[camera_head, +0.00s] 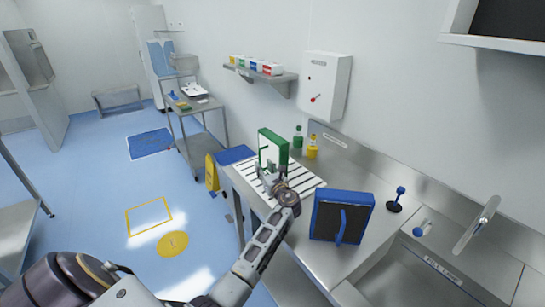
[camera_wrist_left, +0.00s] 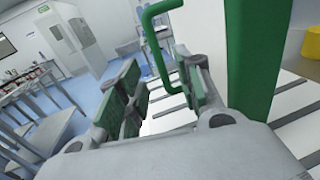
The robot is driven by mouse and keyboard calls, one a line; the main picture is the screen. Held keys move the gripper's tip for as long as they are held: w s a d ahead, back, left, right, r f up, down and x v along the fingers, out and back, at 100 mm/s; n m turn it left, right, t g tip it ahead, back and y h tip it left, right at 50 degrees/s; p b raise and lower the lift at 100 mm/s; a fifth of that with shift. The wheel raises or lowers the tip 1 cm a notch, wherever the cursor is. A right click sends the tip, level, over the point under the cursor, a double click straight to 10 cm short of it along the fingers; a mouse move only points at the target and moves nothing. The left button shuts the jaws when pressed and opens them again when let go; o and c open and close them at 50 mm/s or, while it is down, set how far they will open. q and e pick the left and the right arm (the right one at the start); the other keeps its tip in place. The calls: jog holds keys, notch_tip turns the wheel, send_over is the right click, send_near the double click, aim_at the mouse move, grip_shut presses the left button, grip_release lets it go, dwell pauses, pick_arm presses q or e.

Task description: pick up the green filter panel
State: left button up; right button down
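The green filter panel (camera_head: 274,140) stands upright on the slotted steel counter, with a white face and a green frame. In the left wrist view its green frame edge (camera_wrist_left: 258,50) is close on the right, and its green bar handle (camera_wrist_left: 152,42) reaches toward the fingers. My left gripper (camera_head: 267,179) is at the panel's near side. In the left wrist view the left gripper (camera_wrist_left: 162,75) has its fingers apart, with the handle seen between them. I cannot tell whether a finger touches the handle. My right gripper is not in view.
A blue filter panel (camera_head: 341,218) leans on the counter to the right. Green (camera_head: 298,138) and yellow (camera_head: 312,148) bottles stand behind the green panel. A blue-knobbed stand (camera_head: 396,200) and a sink (camera_head: 430,275) are farther right. A yellow floor sign (camera_head: 212,173) stands left of the counter.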

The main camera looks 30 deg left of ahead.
aim_at(260, 160)
pick_arm(q)
jog(key=shift+r+p+x, duration=0.15)
jog(key=shift+p+x, duration=0.05)
jog(key=shift+x, duration=0.75)
jog(key=shift+r+p+x, duration=0.1)
jog(key=shift+p+x, duration=0.05)
jog(key=shift+x, duration=0.8)
jog(key=shift+w+a, duration=0.4)
jog(key=shift+a, duration=0.15)
grip_shut()
